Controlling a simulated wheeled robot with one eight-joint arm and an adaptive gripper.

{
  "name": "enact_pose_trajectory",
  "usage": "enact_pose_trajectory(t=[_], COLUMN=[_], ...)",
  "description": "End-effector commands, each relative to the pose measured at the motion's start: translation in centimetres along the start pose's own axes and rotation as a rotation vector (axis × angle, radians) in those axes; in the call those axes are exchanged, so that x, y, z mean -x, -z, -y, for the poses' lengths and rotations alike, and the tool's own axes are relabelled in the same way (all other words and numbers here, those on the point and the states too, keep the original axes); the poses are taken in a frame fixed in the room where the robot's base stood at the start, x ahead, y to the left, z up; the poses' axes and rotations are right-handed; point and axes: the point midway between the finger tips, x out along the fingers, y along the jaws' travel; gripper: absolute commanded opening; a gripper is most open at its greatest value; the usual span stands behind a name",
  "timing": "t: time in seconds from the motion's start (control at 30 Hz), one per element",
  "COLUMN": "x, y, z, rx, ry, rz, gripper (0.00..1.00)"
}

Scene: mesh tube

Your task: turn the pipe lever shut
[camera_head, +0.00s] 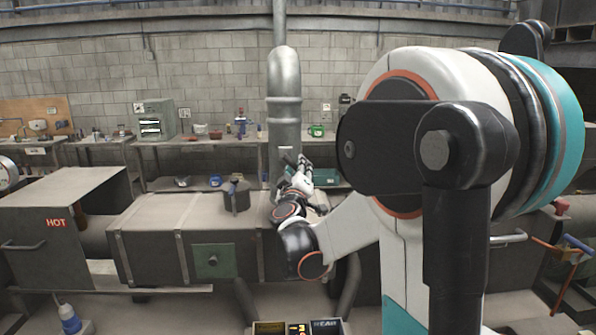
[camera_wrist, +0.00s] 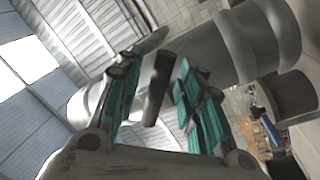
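A dark, bar-shaped lever (camera_wrist: 158,88) stands out in front of the pipe in the wrist view. My gripper (camera_wrist: 155,72) is open, with one teal-padded finger on each side of the lever and gaps visible on both sides. In the head view my gripper (camera_head: 300,170) is small and close against the pipe's lower part. My arm partly hides that area, and the lever is hard to make out there.
A long metal duct (camera_head: 150,235) lies in front of the pipe, with a dark round pot (camera_head: 236,196) on top. A box marked HOT (camera_head: 60,215) is at the left. Shelves with a grey cabinet (camera_head: 155,120) line the brick wall. My arm covers much of the right side.

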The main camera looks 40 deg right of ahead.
Motion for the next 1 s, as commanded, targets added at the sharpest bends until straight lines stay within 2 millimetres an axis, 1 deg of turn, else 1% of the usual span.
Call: enact_pose_trajectory(t=[0.17, 0.4, 0.53, 0.6, 0.73, 1.0], x=[2.7, 7.7, 9.8, 10.5, 11.4, 11.6], y=[0.1, 0.1, 0.0, 0.0, 0.0, 0.0], z=[0.0, 0.1, 0.1, 0.1, 0.1, 0.0], rx=[-0.001, -0.001, -0.001, -0.001, 0.0, 0.0], ry=[0.001, 0.002, 0.002, 0.002, 0.001, 0.001], rz=[-0.002, -0.002, -0.001, -0.001, -0.001, 0.0], gripper=[0.35, 0.35, 0.35, 0.35, 0.35, 0.35])
